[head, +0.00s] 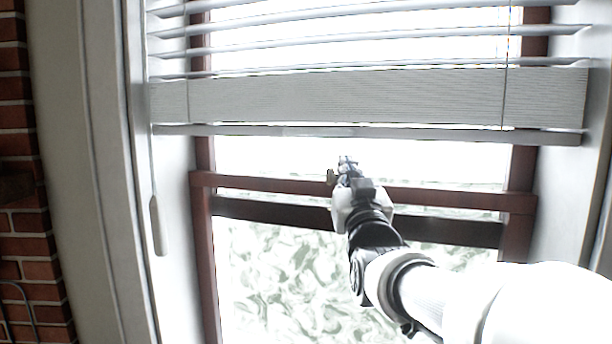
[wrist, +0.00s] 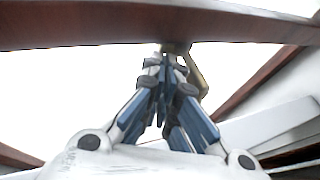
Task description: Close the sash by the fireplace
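The window sash by the brick has a reddish-brown rail (head: 440,195) crossing the window. A darker rail (head: 270,213) runs just below it, with a thin bright gap between them. A small brown catch (head: 331,177) sits on the reddish rail, just left of my gripper (head: 347,161). In the wrist view my gripper (wrist: 174,56) has its fingers drawn together, tips close under a brown rail (wrist: 90,25). A tan curved piece (wrist: 198,75) shows just right of the fingers. I cannot tell whether the fingertips touch the rail or the catch.
A white blind (head: 370,98) hangs over the upper window, its bottom bar above my gripper. A blind wand (head: 158,225) hangs at left. The white window casing (head: 90,170) and red brick (head: 30,245) lie farther left. A pale wall or jamb (head: 570,190) bounds the right.

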